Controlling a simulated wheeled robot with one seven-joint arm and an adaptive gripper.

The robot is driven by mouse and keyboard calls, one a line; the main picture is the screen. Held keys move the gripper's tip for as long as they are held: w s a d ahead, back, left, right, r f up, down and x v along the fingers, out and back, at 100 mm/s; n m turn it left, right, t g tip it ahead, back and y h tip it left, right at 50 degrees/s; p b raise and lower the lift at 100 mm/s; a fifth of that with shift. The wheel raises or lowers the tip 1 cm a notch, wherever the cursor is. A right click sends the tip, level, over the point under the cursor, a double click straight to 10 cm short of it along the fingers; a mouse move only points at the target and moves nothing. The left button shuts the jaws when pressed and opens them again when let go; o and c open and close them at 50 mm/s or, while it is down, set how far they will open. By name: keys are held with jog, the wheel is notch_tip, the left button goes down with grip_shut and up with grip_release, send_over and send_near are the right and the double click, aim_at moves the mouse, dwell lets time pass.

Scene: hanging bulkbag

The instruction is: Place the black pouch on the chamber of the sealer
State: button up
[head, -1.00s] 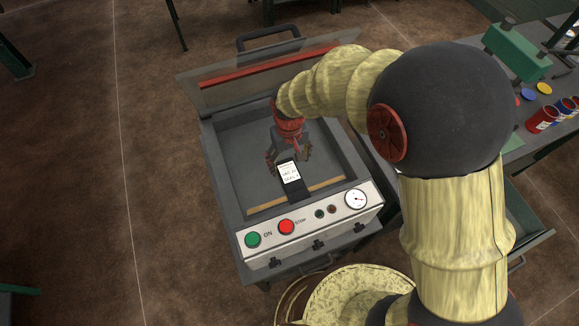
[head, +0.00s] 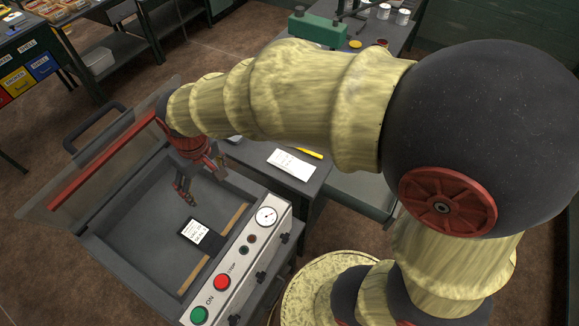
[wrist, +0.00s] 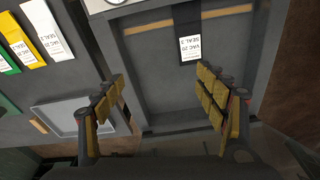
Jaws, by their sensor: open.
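The black pouch (head: 192,234) with a white label lies flat in the chamber (head: 140,235) of the sealer. Its label end is on the grey chamber floor, and its dark other end crosses the tan bar on the control-panel side. In the wrist view the pouch (wrist: 187,19) lies across that bar. My gripper (head: 203,181) is open and empty above the chamber, apart from the pouch, toward the lid side. In the wrist view its fingers (wrist: 165,95) are spread wide with nothing between them.
The clear lid (head: 85,185) with a red bar stands raised. The control panel (head: 245,255) carries green and red buttons and a gauge. A side table holds a white labelled packet (head: 291,164) and a yellow item (head: 308,152). The wrist view shows yellow (wrist: 18,40) and green packets.

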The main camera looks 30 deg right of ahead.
jog(key=s+d+r+m+t, duration=0.2)
jog(key=s+d+r, duration=0.4)
jog(key=s+d, duration=0.1)
jog(key=s+d+r+m+t, duration=0.2)
jog(key=s+d+r, duration=0.4)
jog(key=d, duration=0.4)
jog(key=shift+s+d+h, duration=0.3)
jog(key=shift+s, duration=0.3)
jog(key=shift+f, duration=0.1)
